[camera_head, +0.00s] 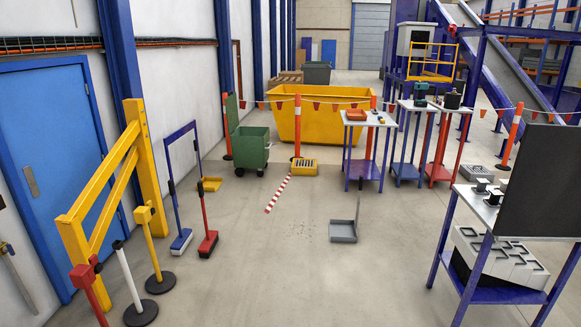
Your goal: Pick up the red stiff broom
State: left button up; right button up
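The red stiff broom (206,224) stands nearly upright on the floor, left of the middle in the head view. Neither of my grippers is in view.
Yellow, white (131,275) and red posts and a yellow barrier (103,190) stand left of the brooms. A grey dustpan (343,231) lies to the right. A green bin (250,148) and yellow skip (315,115) are behind. The central floor is mostly clear.

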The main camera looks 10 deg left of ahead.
aim_at(209, 241)
jog(key=i+u, duration=0.2)
jog(key=i, duration=0.4)
jog(key=i+u, duration=0.2)
jog(key=i, duration=0.35)
jog(key=i+l+u, duration=0.15)
jog(key=i, duration=0.45)
jog(key=i+l+u, duration=0.2)
jog(key=i, duration=0.35)
